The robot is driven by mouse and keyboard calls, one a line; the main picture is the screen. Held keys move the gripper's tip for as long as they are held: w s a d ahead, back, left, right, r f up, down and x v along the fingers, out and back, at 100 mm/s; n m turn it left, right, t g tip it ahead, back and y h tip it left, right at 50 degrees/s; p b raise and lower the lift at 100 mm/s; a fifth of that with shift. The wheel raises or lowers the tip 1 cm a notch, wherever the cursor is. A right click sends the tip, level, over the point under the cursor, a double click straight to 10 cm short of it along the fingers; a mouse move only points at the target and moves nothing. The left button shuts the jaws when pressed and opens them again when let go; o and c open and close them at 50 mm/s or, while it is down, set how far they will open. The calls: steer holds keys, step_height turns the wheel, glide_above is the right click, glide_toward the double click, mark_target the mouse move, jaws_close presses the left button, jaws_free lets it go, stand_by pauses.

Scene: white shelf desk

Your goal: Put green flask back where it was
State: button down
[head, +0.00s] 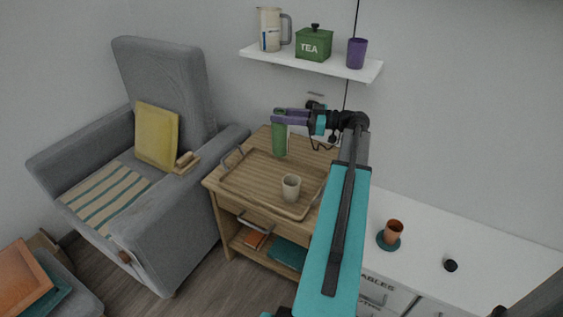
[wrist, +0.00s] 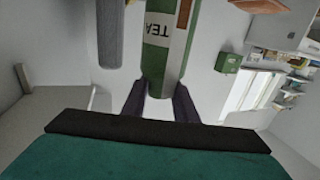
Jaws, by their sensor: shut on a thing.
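The green flask (head: 280,137) is upright above the back part of the wooden tray in the head view. My gripper (head: 285,117) is shut on its upper part, coming from the right. In the wrist view the flask (wrist: 170,35) is between my two purple fingers (wrist: 158,103), and a pale band with the letters TEA shows on it. I cannot tell whether its bottom touches the tray or hangs just above it.
The wooden tray (head: 239,183) lies on a wooden cart and holds a beige cup (head: 291,187). The white wall shelf (head: 284,59) bears a pitcher (head: 270,30), a green TEA tin (head: 314,44) and a purple cup (head: 356,53). A grey armchair (head: 170,68) stands left; a white counter (head: 480,254) is right.

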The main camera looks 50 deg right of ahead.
mark_target(282, 139)
steer(key=shift+f+b, duration=0.35)
steer(key=shift+f, duration=2.6)
steer(key=shift+f, duration=1.9)
steer(key=c, duration=1.4)
jaws_free()
steer(key=shift+f, duration=0.15)
steer(key=v, duration=1.2)
